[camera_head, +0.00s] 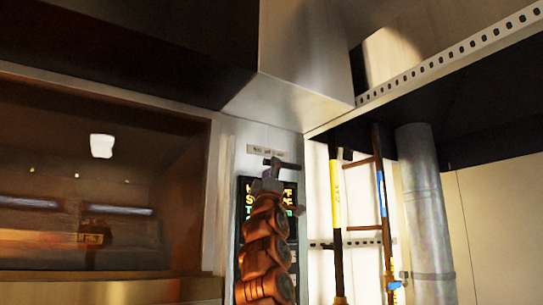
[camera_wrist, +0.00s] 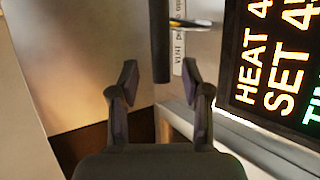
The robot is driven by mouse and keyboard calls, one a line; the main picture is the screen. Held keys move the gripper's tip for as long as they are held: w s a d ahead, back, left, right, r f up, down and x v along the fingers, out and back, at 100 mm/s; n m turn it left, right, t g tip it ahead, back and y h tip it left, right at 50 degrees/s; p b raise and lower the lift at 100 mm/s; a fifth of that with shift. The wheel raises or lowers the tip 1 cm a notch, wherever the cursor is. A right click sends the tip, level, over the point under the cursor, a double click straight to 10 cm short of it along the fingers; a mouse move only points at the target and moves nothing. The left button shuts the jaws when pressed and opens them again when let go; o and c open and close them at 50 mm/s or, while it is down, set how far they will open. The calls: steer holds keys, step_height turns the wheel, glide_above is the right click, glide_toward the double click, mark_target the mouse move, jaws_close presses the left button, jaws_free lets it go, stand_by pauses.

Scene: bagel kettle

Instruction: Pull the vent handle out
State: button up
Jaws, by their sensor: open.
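The vent handle is a dark bar (camera_wrist: 160,38) on a thin metal rod. In the wrist view it hangs down from the top edge, its lower end near the gap between my fingertips; its depth there is hard to tell. It also shows in the head view as a small dark bar (camera_head: 282,163) just below the vent label (camera_head: 268,150). My gripper (camera_wrist: 163,80) is open, with nothing seen held between its fingers. In the head view my gripper (camera_head: 270,177) is small and partly merges with the handle area.
A large glass-fronted oven window (camera_head: 90,190) is at left. Yellow and blue-marked pipes (camera_head: 337,200) and a grey duct (camera_head: 425,200) stand at right. A metal hood (camera_head: 300,60) hangs above.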

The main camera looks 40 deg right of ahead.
steer(key=shift+p+x, duration=2.05)
steer(key=shift+p, duration=0.35)
steer(key=shift+c, duration=0.2)
jaws_close()
